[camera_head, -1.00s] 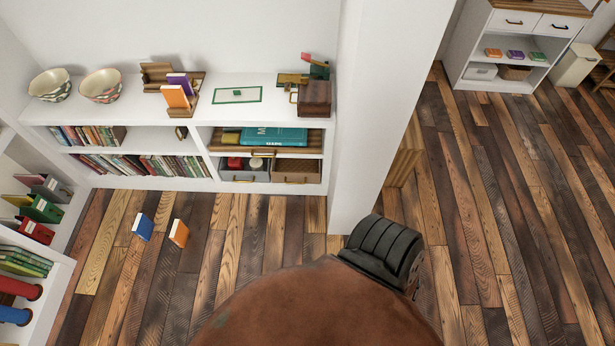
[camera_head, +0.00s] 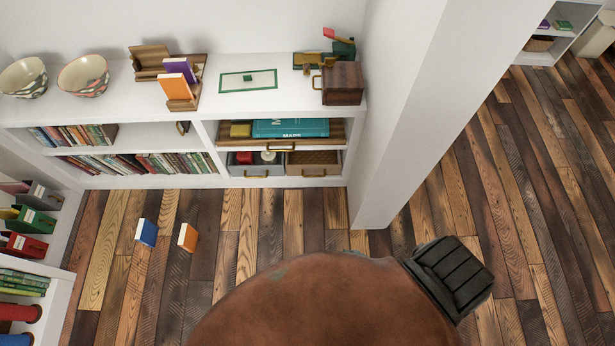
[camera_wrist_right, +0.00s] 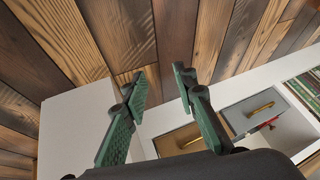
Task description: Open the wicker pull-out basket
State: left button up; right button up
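The wicker basket (camera_head: 313,160) sits in the lower right compartment of the white shelf unit, right of a grey bin (camera_head: 246,168). Its brown woven top shows, and a brass handle (camera_head: 314,175) is on its front. It looks pushed in, its front about level with the shelf edge. In the right wrist view, the basket's front (camera_wrist_right: 168,142) lies beyond my right gripper (camera_wrist_right: 160,82), partly hidden by a finger. The green fingers are spread apart with nothing between them, clear of the handle. My left gripper is not in view.
A wooden tray (camera_head: 226,141) with a teal book (camera_head: 290,128) is above the basket. A white wall post (camera_head: 392,150) stands close to the right. A blue book (camera_head: 146,232) and an orange book (camera_head: 188,237) are on the plank floor (camera_head: 237,215).

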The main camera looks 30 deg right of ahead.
jog(key=w+d+f+m+t+h+b, duration=0.1)
jog(key=w+m+t+b, duration=0.15)
jog(key=w, duration=0.45)
jog(key=w+f+m+t+b, duration=0.1)
jog(key=w+m+b, duration=0.15)
jog(key=w, duration=0.45)
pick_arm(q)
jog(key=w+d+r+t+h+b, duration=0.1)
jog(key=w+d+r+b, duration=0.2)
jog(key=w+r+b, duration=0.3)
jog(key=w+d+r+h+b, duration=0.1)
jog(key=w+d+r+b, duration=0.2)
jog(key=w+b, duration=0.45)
pick_arm(e)
jog(key=m+t+h, duration=0.3)
jog(key=m+h, duration=0.4)
jog(key=m, duration=0.7)
send_near(311, 176)
jog(key=w+d+f, duration=0.1)
jog(key=w+f, duration=0.1)
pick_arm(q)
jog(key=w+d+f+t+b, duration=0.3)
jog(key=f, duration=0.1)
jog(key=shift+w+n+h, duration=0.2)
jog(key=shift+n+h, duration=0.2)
pick_arm(e)
jog(key=shift+r+x, duration=0.25)
jog(key=shift+x, duration=1.75)
jog(key=shift+r+x, duration=0.2)
jog(key=shift+x, duration=1.75)
